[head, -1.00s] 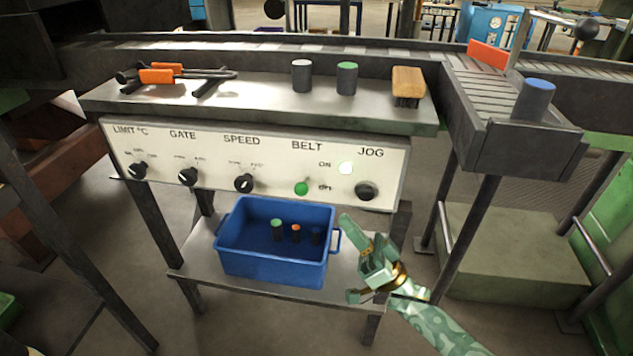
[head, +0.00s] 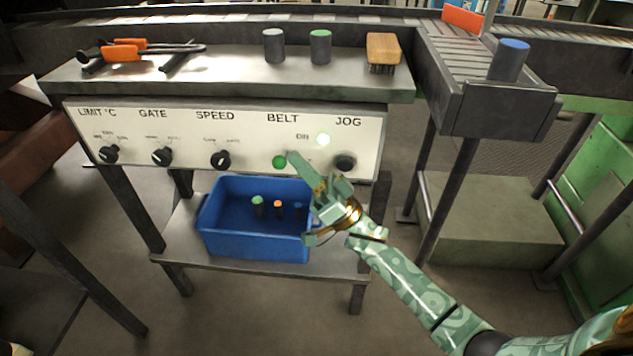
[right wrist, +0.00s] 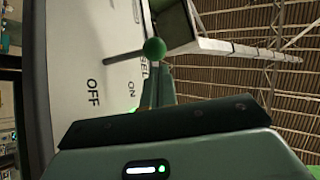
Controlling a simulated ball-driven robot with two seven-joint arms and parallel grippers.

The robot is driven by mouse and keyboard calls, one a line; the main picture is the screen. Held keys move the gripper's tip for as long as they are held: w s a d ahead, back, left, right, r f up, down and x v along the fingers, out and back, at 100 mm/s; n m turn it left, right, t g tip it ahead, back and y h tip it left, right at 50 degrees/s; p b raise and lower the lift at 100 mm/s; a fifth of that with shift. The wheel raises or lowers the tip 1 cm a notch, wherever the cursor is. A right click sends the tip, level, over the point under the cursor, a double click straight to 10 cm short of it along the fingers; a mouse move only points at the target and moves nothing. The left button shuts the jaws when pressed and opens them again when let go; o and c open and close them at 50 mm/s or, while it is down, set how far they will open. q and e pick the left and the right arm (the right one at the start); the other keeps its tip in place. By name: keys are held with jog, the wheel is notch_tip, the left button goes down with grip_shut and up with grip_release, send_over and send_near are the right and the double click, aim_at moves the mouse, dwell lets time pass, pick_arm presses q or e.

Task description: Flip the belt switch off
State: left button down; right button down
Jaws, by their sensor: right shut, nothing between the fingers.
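The belt switch is a lever with a green ball knob (head: 279,162) below the BELT label on the white control panel (head: 190,125). In the right wrist view, its dark rod stands out from the panel and ends in the green ball (right wrist: 155,49), near the ON and OFF lettering. I cannot tell which way the lever leans. My right gripper (head: 296,161) is shut and empty, its tip just right of the knob in the head view. Its green finger (right wrist: 160,88) shows close to the ball; contact is unclear. The OFF label is hidden in the head view. My left gripper is out of view.
A lit lamp (head: 323,139) and the black JOG button (head: 345,163) sit right of the switch. A blue bin (head: 255,247) stands on the shelf below. The bench top (head: 225,80) above holds tongs, two cylinders and a brush (head: 383,50).

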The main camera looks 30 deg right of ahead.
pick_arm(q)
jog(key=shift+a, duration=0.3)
pick_arm(e)
jog(key=shift+x, duration=0.75)
pick_arm(q)
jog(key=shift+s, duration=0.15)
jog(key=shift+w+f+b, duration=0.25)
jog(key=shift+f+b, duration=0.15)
jog(key=shift+b, duration=0.3)
pick_arm(e)
jog(key=shift+s+a+f+n+g+y, duration=0.1)
jog(key=shift+f+n+g+y, duration=0.25)
jog(key=shift+n+y, duration=0.5)
